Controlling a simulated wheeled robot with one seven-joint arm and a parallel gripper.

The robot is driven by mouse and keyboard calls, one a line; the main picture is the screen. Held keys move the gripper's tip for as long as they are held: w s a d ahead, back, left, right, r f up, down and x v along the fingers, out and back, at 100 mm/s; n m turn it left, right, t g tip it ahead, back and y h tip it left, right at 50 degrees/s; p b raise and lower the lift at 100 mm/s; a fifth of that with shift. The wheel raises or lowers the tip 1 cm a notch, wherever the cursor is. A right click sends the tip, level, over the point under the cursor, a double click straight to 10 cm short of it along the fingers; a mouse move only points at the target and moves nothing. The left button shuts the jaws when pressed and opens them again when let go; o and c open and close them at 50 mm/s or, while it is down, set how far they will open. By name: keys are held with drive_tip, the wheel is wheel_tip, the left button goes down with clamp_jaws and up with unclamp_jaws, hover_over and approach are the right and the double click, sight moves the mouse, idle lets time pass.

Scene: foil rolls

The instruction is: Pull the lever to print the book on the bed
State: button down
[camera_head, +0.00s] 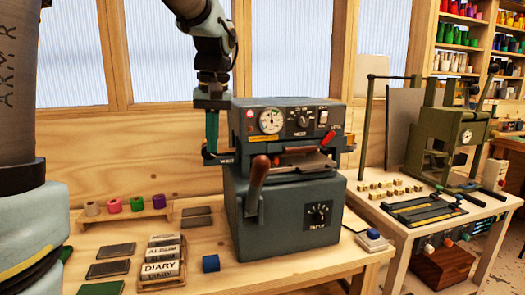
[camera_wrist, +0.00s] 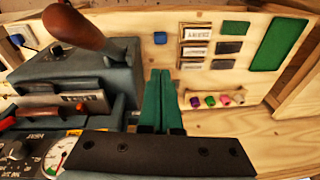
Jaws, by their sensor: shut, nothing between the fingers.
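The dark grey press (camera_head: 290,195) stands on the wooden table. Its lever (camera_head: 257,178) has a brown wooden handle and stands upright at the front left. The lever handle (camera_wrist: 75,25) also shows at the top left of the wrist view. The bed (camera_head: 304,164) is under the press head and holds a flat brownish piece; I cannot tell clearly if it is the book. My gripper (camera_head: 211,148) points down at the left side of the press head, behind and left of the lever and apart from it. Its green fingers (camera_wrist: 159,75) are together and empty.
A rack of type blocks reading DIARY (camera_head: 160,270), grey plates (camera_head: 110,268), a blue cube (camera_head: 211,263) and a foil roll shelf (camera_head: 125,218) lie left of the press. A red-handled lever (camera_head: 328,138) is on the press head. A green press (camera_head: 448,135) stands on another table at right.

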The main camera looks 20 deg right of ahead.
drive_tip(key=s+d+r+b, duration=0.1)
drive_tip(key=s+d+r, duration=0.2)
drive_tip(key=d+r, duration=0.3)
drive_tip(key=s+d+r, duration=0.3)
drive_tip(key=d+r, duration=0.2)
drive_tip(key=r, duration=0.2)
drive_tip(key=shift+s+d+r+t+b, duration=0.35)
drive_tip(key=shift+t+b, duration=0.05)
drive_tip(key=x, duration=0.4)
drive_tip(key=s+p+x, duration=0.1)
drive_tip(key=x, duration=0.3)
drive_tip(key=s+a+p+x, duration=0.1)
drive_tip(key=x, duration=0.3)
drive_tip(key=shift+f, duration=0.25)
drive_tip(key=shift+s+a+f, duration=0.1)
drive_tip(key=shift+s+f, duration=0.05)
drive_tip(key=shift+f, duration=0.35)
